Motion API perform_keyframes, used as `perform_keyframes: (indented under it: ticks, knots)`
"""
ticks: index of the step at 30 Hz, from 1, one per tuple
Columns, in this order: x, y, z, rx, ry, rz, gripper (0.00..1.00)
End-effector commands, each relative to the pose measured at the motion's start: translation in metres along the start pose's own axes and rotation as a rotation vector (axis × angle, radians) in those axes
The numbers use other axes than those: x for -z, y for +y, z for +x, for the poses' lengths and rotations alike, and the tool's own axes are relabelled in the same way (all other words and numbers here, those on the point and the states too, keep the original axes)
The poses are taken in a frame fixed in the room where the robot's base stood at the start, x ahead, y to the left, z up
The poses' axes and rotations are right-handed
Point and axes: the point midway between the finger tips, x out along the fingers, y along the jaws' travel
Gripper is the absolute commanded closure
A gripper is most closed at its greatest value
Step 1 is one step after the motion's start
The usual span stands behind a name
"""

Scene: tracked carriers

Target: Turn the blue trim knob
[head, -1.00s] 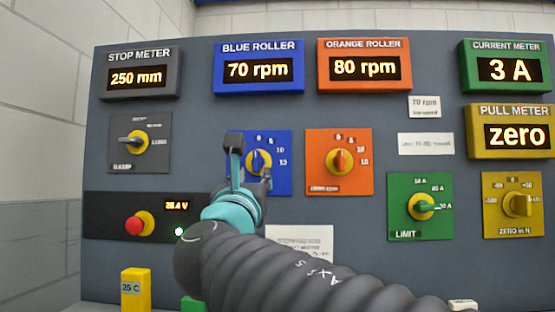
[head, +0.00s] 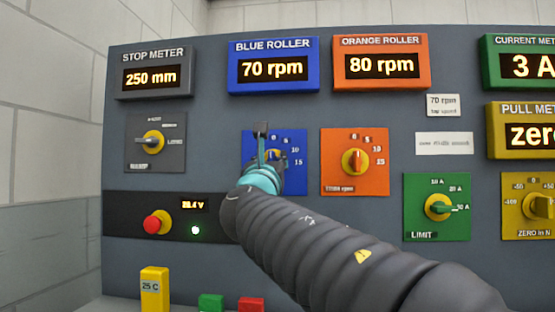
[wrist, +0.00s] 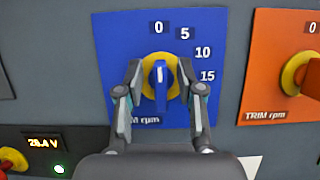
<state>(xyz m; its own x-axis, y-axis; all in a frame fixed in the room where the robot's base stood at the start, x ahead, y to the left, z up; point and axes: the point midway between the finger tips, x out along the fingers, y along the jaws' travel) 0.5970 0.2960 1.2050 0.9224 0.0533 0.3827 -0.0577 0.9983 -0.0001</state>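The blue trim knob (wrist: 161,80) stands on a yellow ring at the middle of the blue plate (wrist: 120,55), which is marked 0, 5, 10 and 15. Its handle is upright in the wrist view, with a white line toward the 0. My gripper (wrist: 162,72) is open, with one finger to the left and one to the right of the knob; a small gap shows on each side. In the head view my gripper (head: 265,148) is in front of the blue plate and hides most of the knob. The blue roller display (head: 272,68) reads 70 rpm.
The orange trim knob (head: 356,161) is to the right, under the orange roller display (head: 382,65) reading 80 rpm. The stop meter knob (head: 151,141) is to the left. A red button (head: 153,224) is at the lower left.

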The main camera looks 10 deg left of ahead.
Motion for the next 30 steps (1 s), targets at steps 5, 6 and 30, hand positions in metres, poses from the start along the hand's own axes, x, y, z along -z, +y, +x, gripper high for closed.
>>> perform_keyframes:
  ticks: [5, 6, 30]
  knots:
    - [0.000, 0.000, 0.000, 0.000, 0.000, 0.000, 0.88]
    - [0.000, 0.000, 0.000, 0.001, 0.000, 0.000, 0.97]
    - [0.001, -0.002, 0.000, 0.105, -0.003, 0.251, 1.00]
